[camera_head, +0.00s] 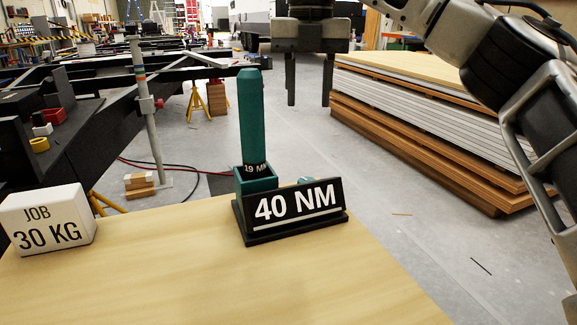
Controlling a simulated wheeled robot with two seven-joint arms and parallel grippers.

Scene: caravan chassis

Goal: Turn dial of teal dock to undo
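The teal dock (256,180) stands on a black base at the far edge of the wooden table. A tall teal piece (251,120) stands upright in it, with a label at its foot that seems to read 19 MM. A black sign (296,206) reading 40 NM stands in front and hides most of what is behind it. A small teal part (305,180), perhaps the dial, just shows above the sign. My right gripper (308,90) points down above and beyond the sign, its two fingers apart and nothing between them. My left gripper is not in view.
A white block (48,219) marked JOB 30 KG sits at the table's left. The front of the wooden table (220,275) is clear. Stacked panels (430,110) lie on the floor at right. A dark chassis frame (100,120) fills the left background.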

